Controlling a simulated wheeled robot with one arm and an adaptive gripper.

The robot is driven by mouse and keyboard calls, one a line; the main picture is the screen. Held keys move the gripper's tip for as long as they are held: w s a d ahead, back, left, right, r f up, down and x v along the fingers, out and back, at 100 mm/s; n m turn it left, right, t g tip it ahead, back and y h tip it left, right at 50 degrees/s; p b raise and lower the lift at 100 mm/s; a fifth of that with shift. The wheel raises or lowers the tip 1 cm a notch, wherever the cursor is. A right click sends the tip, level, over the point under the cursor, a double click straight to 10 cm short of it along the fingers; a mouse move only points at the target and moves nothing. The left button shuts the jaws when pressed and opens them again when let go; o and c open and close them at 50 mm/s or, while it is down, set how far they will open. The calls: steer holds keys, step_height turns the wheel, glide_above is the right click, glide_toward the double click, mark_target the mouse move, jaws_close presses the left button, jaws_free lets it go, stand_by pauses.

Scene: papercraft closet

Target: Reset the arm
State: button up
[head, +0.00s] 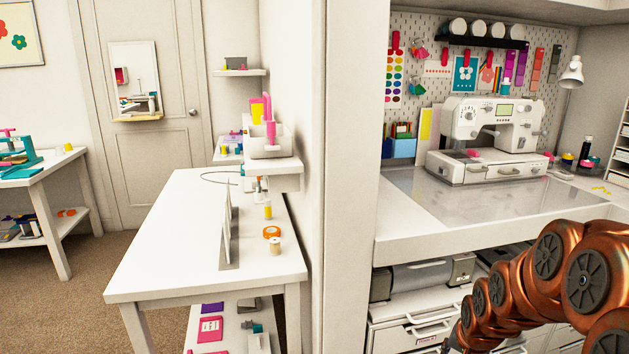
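My copper-coloured arm shows at the lower right of the head view, in front of the closet drawers and below the worktop. Several round joints with dark caps are visible. The arm runs from the right edge down to the bottom edge. My gripper is not visible in this view, so its fingers and anything in them cannot be seen.
A closet worktop (411,205) with a white sewing machine (462,135) is above the arm. White drawers (395,338) are behind it. A partition wall (352,170) separates the closet from a white table (165,235). Carpet (60,310) is clear at left.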

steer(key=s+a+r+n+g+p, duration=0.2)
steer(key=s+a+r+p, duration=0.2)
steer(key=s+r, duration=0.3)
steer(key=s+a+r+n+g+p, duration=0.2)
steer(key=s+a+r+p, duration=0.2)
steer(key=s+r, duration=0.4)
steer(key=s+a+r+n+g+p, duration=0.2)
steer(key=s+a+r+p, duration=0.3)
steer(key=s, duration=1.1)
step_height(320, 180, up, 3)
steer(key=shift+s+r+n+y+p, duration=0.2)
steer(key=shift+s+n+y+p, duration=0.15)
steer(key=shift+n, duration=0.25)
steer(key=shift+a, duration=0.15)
